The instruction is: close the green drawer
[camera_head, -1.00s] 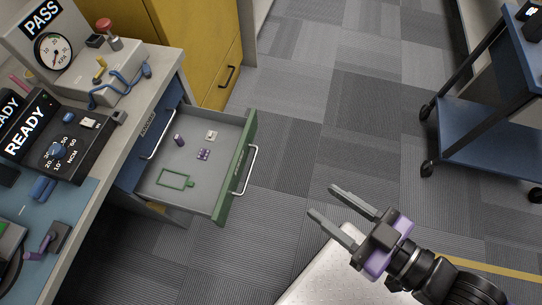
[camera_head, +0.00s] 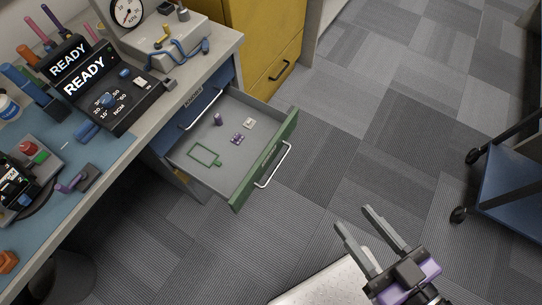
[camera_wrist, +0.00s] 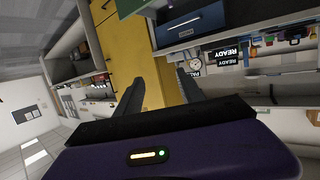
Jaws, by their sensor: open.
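The green drawer (camera_head: 240,191) stands pulled out from under the bench, its green front with a silver handle (camera_head: 273,165) facing lower right. Inside lie a green frame-like outline (camera_head: 204,154), a small purple cylinder (camera_head: 218,119), a purple piece (camera_head: 237,139) and a pale piece (camera_head: 249,123). My gripper (camera_head: 372,226) is open and empty, to the lower right of the drawer front and apart from it. In the wrist view, my gripper (camera_wrist: 160,85) has its fingers spread, and a green edge (camera_wrist: 130,6) shows at the top.
The bench (camera_head: 205,70) with test devices stands on the left. A blue drawer front (camera_head: 203,103) sits behind the open drawer. A yellow cabinet (camera_head: 262,50) stands beyond it. A blue cart (camera_head: 510,180) is at the right. Carpet between is clear.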

